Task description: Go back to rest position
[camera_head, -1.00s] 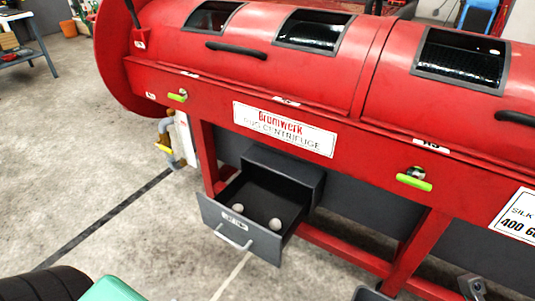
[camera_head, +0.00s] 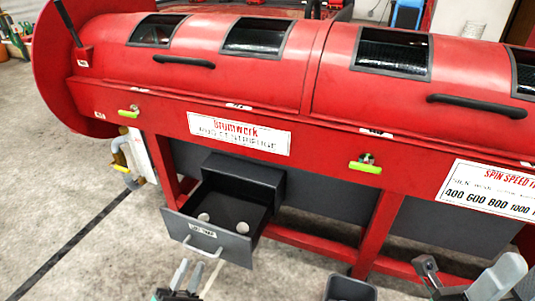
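My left gripper (camera_head: 193,264) shows at the bottom edge, left of the middle, with two pale fingers pointing up and a gap between them. It looks open and empty, in front of and below the open grey drawer (camera_head: 207,239). Two whitish round things lie in the drawer, one at its left (camera_head: 204,217) and one at its right (camera_head: 242,228). Grey parts of my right arm show at the lower right corner.
The red rug centrifuge (camera_head: 240,70) fills the upper view, with dark handles, windows and green-yellow latches. A small dark open-topped container (camera_head: 350,288) is at the bottom, right of the middle. Bare concrete floor (camera_head: 60,180) is free at the left.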

